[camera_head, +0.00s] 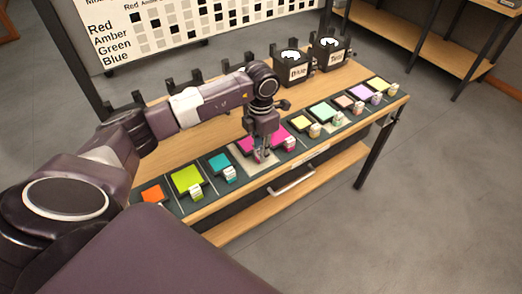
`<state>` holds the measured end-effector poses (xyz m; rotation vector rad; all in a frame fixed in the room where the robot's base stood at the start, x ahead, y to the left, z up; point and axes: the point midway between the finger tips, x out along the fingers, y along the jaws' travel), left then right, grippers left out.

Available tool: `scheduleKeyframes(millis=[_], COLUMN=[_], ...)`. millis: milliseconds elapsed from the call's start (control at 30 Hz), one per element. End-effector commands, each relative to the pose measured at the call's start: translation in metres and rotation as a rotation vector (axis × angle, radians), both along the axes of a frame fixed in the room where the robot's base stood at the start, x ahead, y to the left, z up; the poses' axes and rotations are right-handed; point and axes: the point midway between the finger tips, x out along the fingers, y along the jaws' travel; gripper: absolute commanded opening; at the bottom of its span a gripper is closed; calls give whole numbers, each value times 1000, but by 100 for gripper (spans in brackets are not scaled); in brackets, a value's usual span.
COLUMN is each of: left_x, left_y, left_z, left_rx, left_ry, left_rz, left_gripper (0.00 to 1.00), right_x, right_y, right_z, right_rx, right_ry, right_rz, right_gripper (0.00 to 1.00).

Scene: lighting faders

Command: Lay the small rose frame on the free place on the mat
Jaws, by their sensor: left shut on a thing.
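My left gripper (262,157) points down over the mat, at a pale patch (256,165) in the row of coloured frames. It is shut on a small rose-pink frame (247,144), seen just left of and behind its fingers. Another pink frame (281,133) with a pale tag lies right beside the gripper. The fingers hide part of the held frame, and I cannot tell whether it touches the mat. The dark mat (206,187) runs along the table's front edge. My right gripper is not in view.
Orange (152,193), green (186,179) and teal (219,162) frames lie left of the gripper; several paler ones lie right. Two dark labelled boxes (292,72) (329,54) stand at the table's back. A drawer handle (292,181) juts out below the front edge.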

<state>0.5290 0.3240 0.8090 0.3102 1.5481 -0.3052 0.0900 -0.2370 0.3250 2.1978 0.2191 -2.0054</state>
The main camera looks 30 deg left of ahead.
Motion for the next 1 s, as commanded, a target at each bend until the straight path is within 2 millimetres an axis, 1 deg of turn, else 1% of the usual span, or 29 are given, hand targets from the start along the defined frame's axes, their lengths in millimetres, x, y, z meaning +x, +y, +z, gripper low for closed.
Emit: scheduleKeyframes(millis=[733,767,900,933,1000], left_x=[0,0,0,0,0], left_y=[0,0,0,0,0], left_z=[-20,-19,-18,-18,-18], left_rx=[0,0,0,0,0], left_ry=[1,1,1,1,0], left_rz=[0,0,0,0,0], left_gripper=[0,20,35,37,37], right_x=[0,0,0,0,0], right_y=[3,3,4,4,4], right_z=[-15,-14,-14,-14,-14], right_rx=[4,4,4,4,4], right_ry=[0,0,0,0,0], right_rz=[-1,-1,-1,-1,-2], right_gripper=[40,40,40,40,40])
